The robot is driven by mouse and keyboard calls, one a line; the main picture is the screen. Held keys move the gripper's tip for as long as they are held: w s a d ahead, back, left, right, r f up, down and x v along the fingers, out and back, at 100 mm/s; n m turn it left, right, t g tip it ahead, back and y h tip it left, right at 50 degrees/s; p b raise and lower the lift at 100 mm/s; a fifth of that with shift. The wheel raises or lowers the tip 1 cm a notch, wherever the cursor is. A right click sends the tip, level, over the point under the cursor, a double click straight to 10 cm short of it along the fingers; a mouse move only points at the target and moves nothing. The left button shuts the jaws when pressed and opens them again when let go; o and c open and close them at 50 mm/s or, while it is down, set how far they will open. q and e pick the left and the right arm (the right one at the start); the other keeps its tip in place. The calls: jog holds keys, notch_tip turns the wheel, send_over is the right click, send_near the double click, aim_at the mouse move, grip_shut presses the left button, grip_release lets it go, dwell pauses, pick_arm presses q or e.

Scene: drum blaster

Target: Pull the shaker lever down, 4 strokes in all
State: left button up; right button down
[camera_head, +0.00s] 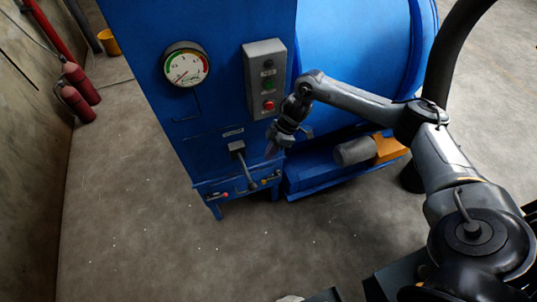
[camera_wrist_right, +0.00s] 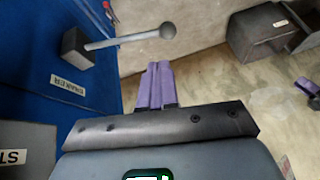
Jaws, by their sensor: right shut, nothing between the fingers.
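The shaker lever (camera_head: 244,168) sticks out from a grey mount (camera_head: 237,147) low on the front of the blue cabinet, and its knob lies lower in the head view. In the right wrist view, the lever's rod (camera_wrist_right: 120,40) runs from the square mount (camera_wrist_right: 77,47) to a round grey knob (camera_wrist_right: 167,30). My right gripper (camera_head: 271,152) is to the right of the lever, apart from it. Its purple fingers (camera_wrist_right: 157,84) are together and empty, with the knob beyond their tips in the wrist view. My left gripper is not in view.
A push-button box (camera_head: 265,78) and a round gauge (camera_head: 186,65) are on the cabinet above the lever. Small fittings (camera_head: 225,194) line the cabinet's lower edge. A grey motor (camera_head: 355,151) is at the right. The floor in front is clear.

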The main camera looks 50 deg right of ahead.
aim_at(254, 183)
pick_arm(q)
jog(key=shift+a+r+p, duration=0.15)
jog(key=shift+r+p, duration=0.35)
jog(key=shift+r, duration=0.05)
pick_arm(e)
jog(key=x, duration=1.2)
jog(key=shift+s+a, duration=0.25)
jog(key=shift+s, duration=0.15)
